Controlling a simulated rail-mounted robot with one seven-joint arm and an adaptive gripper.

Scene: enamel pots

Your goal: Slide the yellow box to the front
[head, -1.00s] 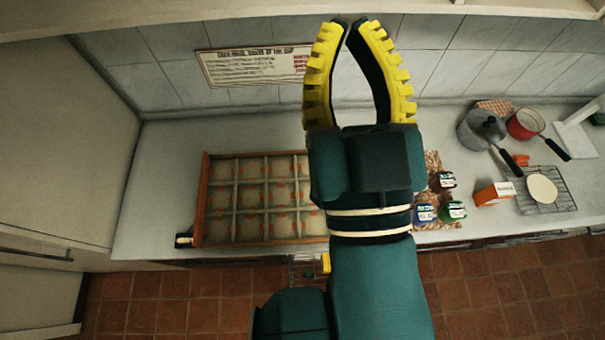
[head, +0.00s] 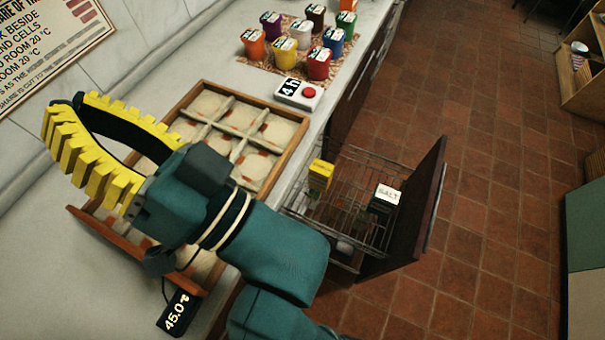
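A small yellow box (head: 320,175) stands upright in a pulled-out wire basket drawer (head: 345,225), at its left side, close to the counter. A dark box with a white top marked SALT (head: 384,197) stands to its right in the same drawer. My gripper (head: 66,104), with ribbed yellow fingers, is over the counter at the left, well away from the yellow box. Its fingers bow apart in the middle and their tips come close together. Nothing shows between them. Whether the tips touch is unclear.
The drawer's dark front panel (head: 418,212) stands out over the tiled floor. A wooden divided tray (head: 290,155) lies on the counter under my arm. A red-button device (head: 298,94), several coloured jars (head: 283,52) and a 45.0° display (head: 177,313) are near.

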